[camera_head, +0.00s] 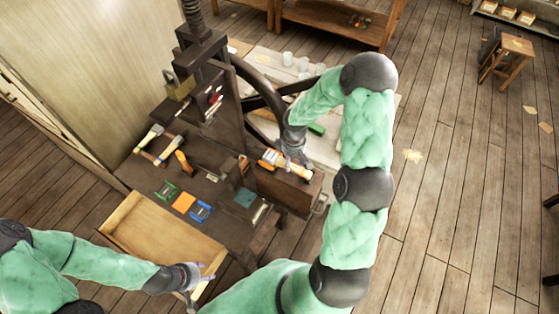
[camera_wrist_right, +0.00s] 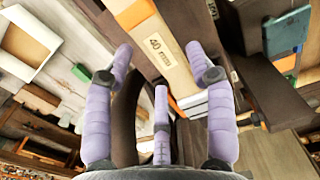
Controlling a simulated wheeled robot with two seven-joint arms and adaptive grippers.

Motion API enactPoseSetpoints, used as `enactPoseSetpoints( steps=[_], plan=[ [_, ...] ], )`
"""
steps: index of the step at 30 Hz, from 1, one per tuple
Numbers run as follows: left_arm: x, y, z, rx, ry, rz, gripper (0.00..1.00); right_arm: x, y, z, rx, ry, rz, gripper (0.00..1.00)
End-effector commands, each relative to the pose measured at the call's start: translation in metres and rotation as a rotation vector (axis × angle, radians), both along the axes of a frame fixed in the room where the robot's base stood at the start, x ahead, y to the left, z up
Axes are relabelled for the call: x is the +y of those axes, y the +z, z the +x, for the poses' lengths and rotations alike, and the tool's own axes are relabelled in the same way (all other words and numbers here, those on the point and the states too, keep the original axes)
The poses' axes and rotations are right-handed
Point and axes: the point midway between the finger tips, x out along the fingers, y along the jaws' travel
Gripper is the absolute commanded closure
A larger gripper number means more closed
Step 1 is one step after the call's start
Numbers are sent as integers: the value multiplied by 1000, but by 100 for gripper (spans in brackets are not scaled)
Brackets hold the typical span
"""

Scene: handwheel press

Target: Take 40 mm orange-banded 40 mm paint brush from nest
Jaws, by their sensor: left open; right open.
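The orange-banded paint brush (camera_head: 284,164) lies in its nest on the dark press block beside the handwheel in the head view. In the right wrist view the brush (camera_wrist_right: 163,50) shows a pale wooden surface marked "40 mm" and an orange band. My right gripper (camera_head: 293,152) is open just above the brush. In the right wrist view its purple fingers (camera_wrist_right: 160,65) are spread, with the brush beyond and between them; contact cannot be told. My left gripper (camera_head: 193,278) is open and empty at the right end of the wooden drawer.
The open wooden drawer (camera_head: 130,213) sticks out from the press table (camera_head: 150,180). Green, orange and blue cards (camera_head: 184,202) lie on the table, with wood-handled tools (camera_head: 152,138) behind them. The handwheel (camera_head: 262,95) stands close to my right gripper. A stool (camera_head: 513,47) stands far right.

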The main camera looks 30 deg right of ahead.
Motion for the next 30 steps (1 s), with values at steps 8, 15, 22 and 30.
enactPoseSetpoints(
  steps=[8,15,22,30],
  plan=[
    [0,1,0,-1,0,0,54,0,-16,0,-1,-1,0,44],
    [0,0,0,0,0,0,54,0,-16,0,-1,-1,0,73],
    [0,0,0,-1,0,0,54,0,-16,0,-1,-1,0,93],
    [0,-1,0,-1,0,0,54,0,-12,0,-1,0,0,93]
  ],
)
